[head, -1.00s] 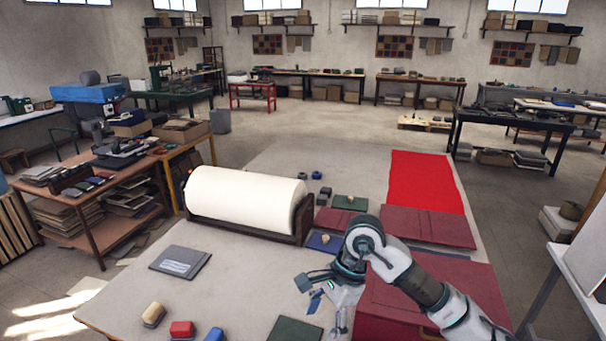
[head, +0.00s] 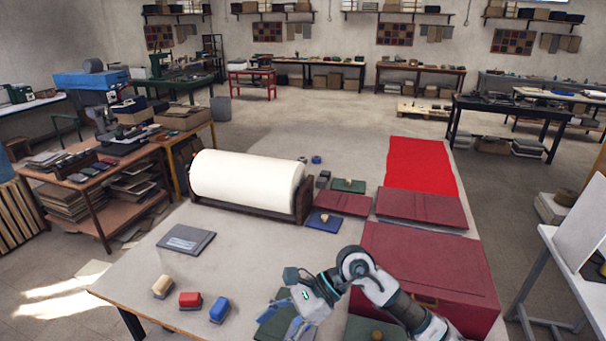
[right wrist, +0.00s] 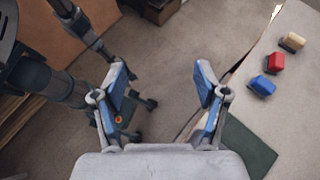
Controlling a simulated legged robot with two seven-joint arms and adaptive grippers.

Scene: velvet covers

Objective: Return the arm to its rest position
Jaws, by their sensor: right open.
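My right gripper (head: 287,314) is at the near part of the table, left of the large dark red box (head: 430,268). It is open, and it overlaps a dark green cover (head: 270,330) in the head view. In the right wrist view its two blue-padded fingers (right wrist: 162,72) are spread apart with nothing between them. The floor shows between and beyond them, and the table edge lies to their right. My right arm reaches in from the lower right, bent at a raised joint. My left gripper is in neither view.
Cream (head: 163,286), red (head: 190,300) and blue (head: 219,310) brush-like blocks stand left of the gripper. A large white roll (head: 245,182) lies in its cradle farther back. A bright red cloth (head: 420,165) lies at the far right. The table's left-middle surface is mostly clear.

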